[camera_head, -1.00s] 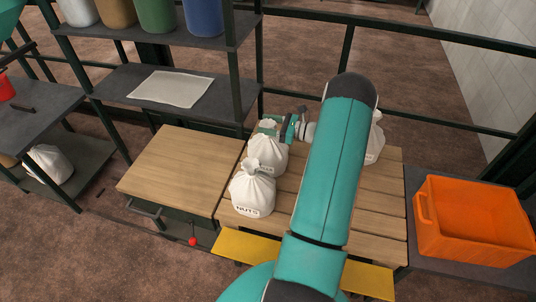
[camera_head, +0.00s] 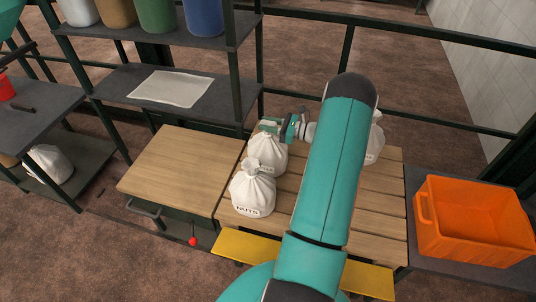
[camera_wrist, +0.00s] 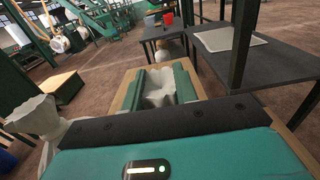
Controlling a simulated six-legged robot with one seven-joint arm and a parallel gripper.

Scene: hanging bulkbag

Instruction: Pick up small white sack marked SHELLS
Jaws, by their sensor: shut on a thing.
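A white tied sack (camera_head: 268,152) stands on the slatted wooden top, just behind a sack marked NUTS (camera_head: 252,196). Its label is mostly hidden by the NUTS sack, so I cannot read its full word. My gripper (camera_head: 270,126) reaches in from the right, at the neck of this rear sack. In the wrist view, white cloth (camera_wrist: 158,86) is pinched between the two green fingers of my gripper (camera_wrist: 157,90). Another white sack (camera_head: 375,140) shows to the right, partly hidden behind my arm; its label is not readable.
The slatted top (camera_head: 385,205) has bare room right of my arm. An orange crate (camera_head: 470,222) stands at the right. A plain wooden board (camera_head: 180,170) lies left of the sacks. A dark shelf post (camera_head: 236,80) rises close behind my gripper.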

